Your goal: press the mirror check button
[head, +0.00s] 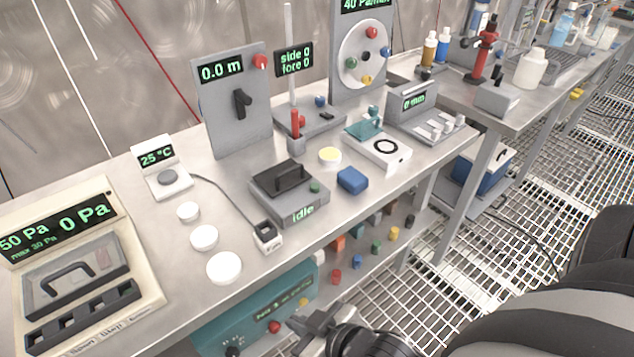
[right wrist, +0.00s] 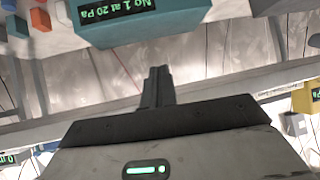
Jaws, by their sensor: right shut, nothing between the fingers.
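No label for a mirror check button is readable in either view, so I cannot tell which button it is. Buttons in view include a green one (head: 315,187) on the grey box reading "idle" (head: 290,200) and a red one (head: 260,61) on the "0.0 m" panel (head: 235,100). My right gripper (head: 300,327) is shut and empty, low in front of the bench edge, near the teal box (head: 215,335) under the bench. In the right wrist view its closed fingers (right wrist: 158,88) point toward the bench, apart from the teal box (right wrist: 150,25). My left gripper is out of view.
The steel bench top (head: 320,235) carries white discs (head: 224,267), a pressure box (head: 75,270), a blue block (head: 352,180) and a round dial panel (head: 364,55). A lower shelf holds several small coloured pieces (head: 357,262).

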